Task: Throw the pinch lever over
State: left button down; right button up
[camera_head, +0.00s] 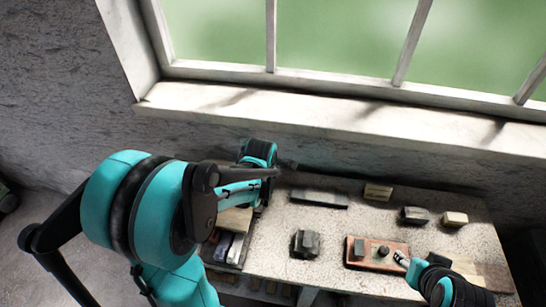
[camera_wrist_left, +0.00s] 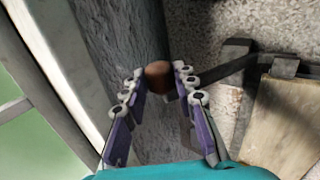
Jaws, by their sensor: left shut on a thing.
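In the left wrist view the pinch lever shows as a brown round knob (camera_wrist_left: 158,77) with a dark bar behind it running right to a dark bracket. My left gripper (camera_wrist_left: 160,84) has its two purple-padded fingers on either side of the knob, shut on it. In the head view my left arm covers most of this spot at the table's back left, and the lever cannot be made out clearly. My right gripper (camera_head: 400,258) is low at the right, beside a reddish board (camera_head: 350,262) with small dark parts. Its jaws are too small to judge.
The speckled table (camera_head: 265,245) carries a dark block (camera_head: 305,243), a flat dark bar (camera_head: 320,199), a yellowish block (camera_head: 378,191), a dark grey block (camera_head: 414,215) and a tan block (camera_head: 455,219). A wall and window sill (camera_head: 300,118) stand close behind.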

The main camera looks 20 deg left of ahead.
pick_arm(q)
jog(key=shift+s+d+r+t, duration=0.2)
jog(key=shift+s+t, duration=0.15)
jog(key=shift+s, duration=0.3)
jog(key=shift+s+d+r+t, duration=0.15)
jog(key=shift+s+t, duration=0.2)
jog(key=shift+s, duration=0.25)
jog(key=c, duration=1.2)
grip_release()
jog(key=shift+s+r, duration=0.1)
jog(key=v, duration=1.2)
jog(key=shift+d, duration=0.2)
